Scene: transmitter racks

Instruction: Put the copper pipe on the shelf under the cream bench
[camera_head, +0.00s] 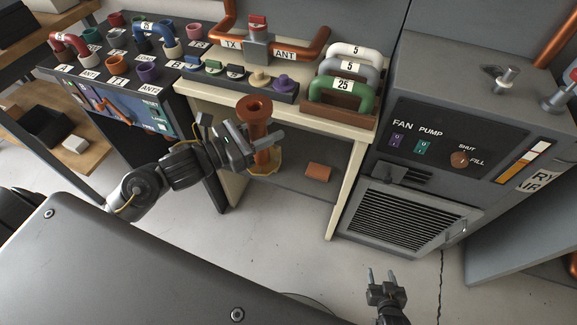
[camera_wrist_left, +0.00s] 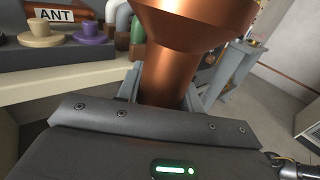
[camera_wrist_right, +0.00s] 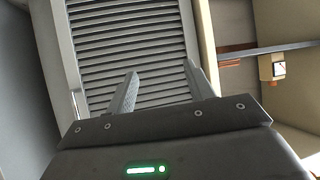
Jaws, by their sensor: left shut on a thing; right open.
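The copper pipe (camera_head: 262,133) is upright with a flange at its top, and it fills the middle of the left wrist view (camera_wrist_left: 170,75). My left gripper (camera_head: 262,141) is shut on the pipe and holds it in front of the cream bench (camera_head: 344,137).
On the bench stand a rack of U-shaped links (camera_head: 341,92) and a tray of coloured plugs (camera_head: 240,80). The grey cabinet with a vent grille (camera_head: 408,222) stands right of the bench. A dark socket panel (camera_head: 120,65) is at left.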

